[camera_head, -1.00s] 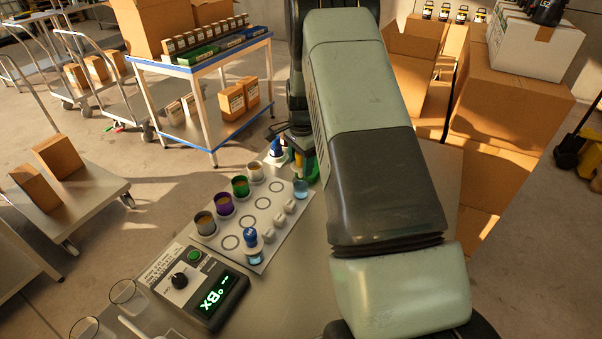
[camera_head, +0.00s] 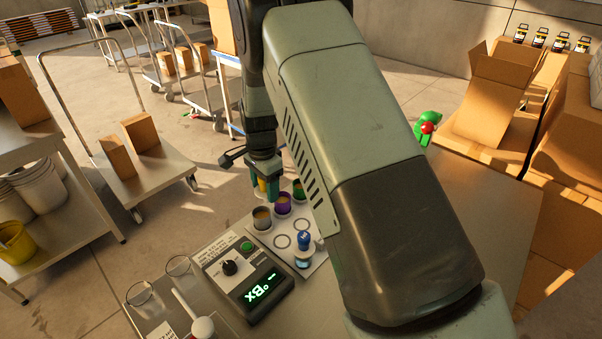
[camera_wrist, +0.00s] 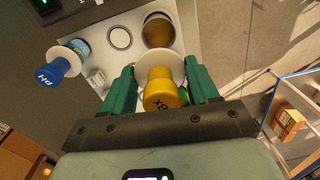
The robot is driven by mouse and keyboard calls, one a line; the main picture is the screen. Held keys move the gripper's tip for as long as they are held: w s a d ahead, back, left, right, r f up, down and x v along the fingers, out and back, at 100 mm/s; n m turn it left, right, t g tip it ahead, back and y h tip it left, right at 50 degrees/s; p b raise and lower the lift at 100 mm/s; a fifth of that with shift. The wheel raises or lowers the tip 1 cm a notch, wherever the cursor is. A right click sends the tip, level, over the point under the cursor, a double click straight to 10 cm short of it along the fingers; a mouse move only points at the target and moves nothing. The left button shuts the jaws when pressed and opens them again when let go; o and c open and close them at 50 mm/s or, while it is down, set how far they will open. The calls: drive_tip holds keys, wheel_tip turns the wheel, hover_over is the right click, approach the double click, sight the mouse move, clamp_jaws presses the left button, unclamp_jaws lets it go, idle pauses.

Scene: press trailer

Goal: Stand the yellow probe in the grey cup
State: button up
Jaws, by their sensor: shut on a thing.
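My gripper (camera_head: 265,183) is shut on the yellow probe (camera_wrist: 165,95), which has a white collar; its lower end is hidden. The teal fingers (camera_wrist: 160,85) hold it from both sides in the wrist view. The grey cup (camera_head: 262,224) stands at the end of the white tray nearest the meter, with brownish contents. My gripper is just behind and above it in the head view. A cup with brownish contents, likely the grey one, shows past the probe in the wrist view (camera_wrist: 158,32). The probe appears outside that cup; the exact gap cannot be told.
The purple cup (camera_head: 282,206) and green cup (camera_head: 299,190) stand in line beside the grey one. A blue-capped probe (camera_head: 304,240) stands on the tray (camera_head: 283,258). The °Bx meter (camera_head: 243,275) is in front. My arm hides the tray's right side.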

drive_tip(key=shift+s+a+f, duration=0.1)
drive_tip(key=shift+s+a, duration=0.1)
drive_tip(key=shift+a, duration=0.25)
drive_tip(key=shift+s+a+f, duration=0.1)
drive_tip(key=shift+s+a, duration=0.1)
drive_tip(key=shift+a, duration=0.2)
drive_tip(key=shift+f, duration=2.8)
drive_tip(key=shift+f, duration=0.6)
drive_tip(key=o, duration=0.8)
drive_tip(key=shift+s+d+r, duration=0.1)
drive_tip(key=shift+s+r, duration=0.05)
drive_tip(key=shift+r, duration=5.35)
wheel_tip(320, 180, up, 9)
hover_over(261, 207)
drive_tip(key=s, duration=0.3)
drive_tip(key=shift+w+d, duration=0.25)
drive_tip(key=shift+d, duration=0.05)
